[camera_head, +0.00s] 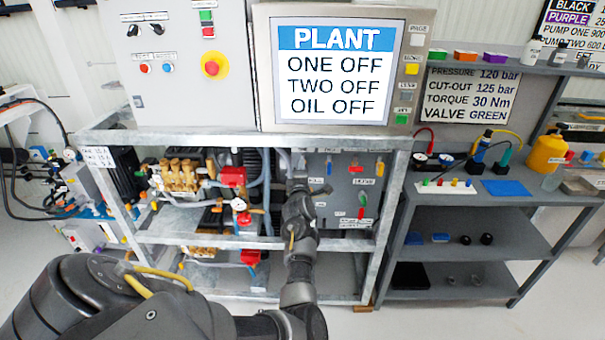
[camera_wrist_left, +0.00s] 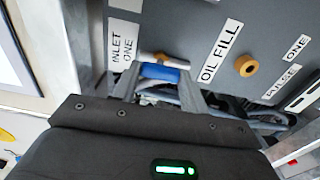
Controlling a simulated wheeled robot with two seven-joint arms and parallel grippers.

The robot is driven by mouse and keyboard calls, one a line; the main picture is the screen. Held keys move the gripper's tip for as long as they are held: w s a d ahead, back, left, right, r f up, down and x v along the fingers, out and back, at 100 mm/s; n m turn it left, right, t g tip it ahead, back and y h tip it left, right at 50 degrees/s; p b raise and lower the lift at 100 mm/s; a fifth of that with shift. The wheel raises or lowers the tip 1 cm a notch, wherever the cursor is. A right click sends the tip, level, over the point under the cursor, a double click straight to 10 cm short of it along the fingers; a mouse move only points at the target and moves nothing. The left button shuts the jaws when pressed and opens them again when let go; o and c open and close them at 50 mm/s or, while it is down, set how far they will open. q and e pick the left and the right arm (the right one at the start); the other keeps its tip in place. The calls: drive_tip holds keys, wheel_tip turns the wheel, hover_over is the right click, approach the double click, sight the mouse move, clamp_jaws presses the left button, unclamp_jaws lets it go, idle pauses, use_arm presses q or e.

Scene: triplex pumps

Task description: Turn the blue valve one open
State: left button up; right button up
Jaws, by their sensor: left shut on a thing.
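The blue valve handle (camera_wrist_left: 165,73) shows in the left wrist view on a grey panel, beside a label reading INLET ONE (camera_wrist_left: 123,46). A brass-coloured stem shows just behind it. My left gripper (camera_wrist_left: 162,82) is shut on the blue handle, with one finger at each end of it. In the head view my left arm reaches to the grey panel, and my left gripper (camera_head: 298,186) is at its left part. There the gripper and wrist hide the held handle. My right gripper is not in view.
An orange knob (camera_wrist_left: 246,65) sits by the OIL FILL label. In the head view, the panel (camera_head: 345,195) also bears yellow, red and green handles. Metal frame posts (camera_head: 389,220) flank it. The screen (camera_head: 336,72) reads ONE OFF, TWO OFF, OIL OFF. A shelf (camera_head: 470,195) stands right.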

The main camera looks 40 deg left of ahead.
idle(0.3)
use_arm(q)
drive_tip(key=o, duration=1)
